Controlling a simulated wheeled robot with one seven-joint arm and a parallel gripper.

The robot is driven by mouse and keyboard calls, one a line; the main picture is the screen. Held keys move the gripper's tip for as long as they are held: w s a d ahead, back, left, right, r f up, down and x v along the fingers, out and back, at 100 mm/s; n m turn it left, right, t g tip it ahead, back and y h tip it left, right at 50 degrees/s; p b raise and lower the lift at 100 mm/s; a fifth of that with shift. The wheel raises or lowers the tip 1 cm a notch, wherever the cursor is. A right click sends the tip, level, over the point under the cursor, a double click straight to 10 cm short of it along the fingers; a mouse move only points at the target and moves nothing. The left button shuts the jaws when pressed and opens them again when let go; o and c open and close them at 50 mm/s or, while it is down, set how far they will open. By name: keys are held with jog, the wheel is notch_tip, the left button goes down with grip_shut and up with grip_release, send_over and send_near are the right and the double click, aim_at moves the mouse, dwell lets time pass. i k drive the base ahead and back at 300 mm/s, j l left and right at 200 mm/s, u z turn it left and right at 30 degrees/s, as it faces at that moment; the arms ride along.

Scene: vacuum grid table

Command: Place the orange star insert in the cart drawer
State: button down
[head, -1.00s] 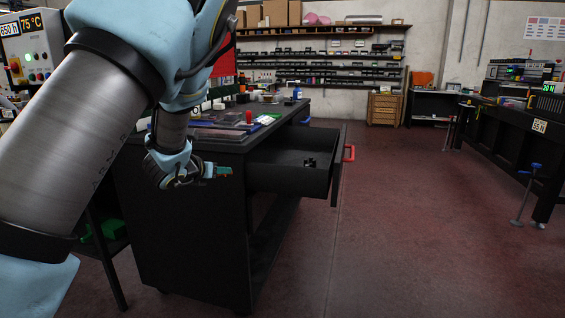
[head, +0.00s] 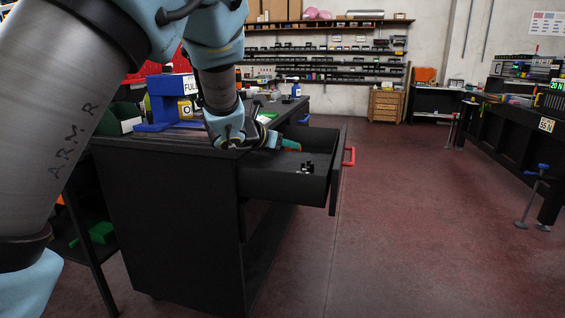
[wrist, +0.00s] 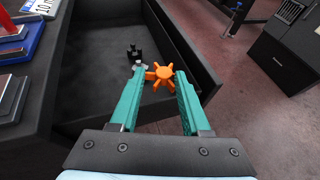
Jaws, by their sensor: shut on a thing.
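The orange star insert (wrist: 163,76) shows in the wrist view between the tips of my gripper (wrist: 160,84). My gripper is shut on it, with the two green fingers on either side. The cart drawer (wrist: 98,62) is pulled open, and in the wrist view the insert appears over its interior. In the head view my gripper (head: 287,145) is at the open drawer (head: 275,187), above its left rear part. The insert cannot be made out in the head view. How high it is above the drawer floor is hard to tell.
Small black parts (head: 307,167) stand in the drawer, also visible in the wrist view (wrist: 134,52) close to the insert. The drawer's front has a red handle (head: 349,156). A blue press-like device (head: 168,103) stands on the cart top. The drawer floor is otherwise mostly clear.

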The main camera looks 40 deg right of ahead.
aim_at(305, 159)
jog(key=i+l, duration=0.15)
jog(key=l, duration=0.2)
jog(key=i+l, duration=0.1)
jog(key=l, duration=0.2)
jog(key=i+l, duration=0.15)
jog(key=l, duration=0.2)
jog(key=i+l, duration=0.1)
jog(key=l, duration=0.2)
jog(key=i+l, duration=0.15)
jog(key=l, duration=0.2)
jog(key=k+l+u, duration=0.6)
jog(key=k+j, duration=0.05)
jog(key=k, duration=0.05)
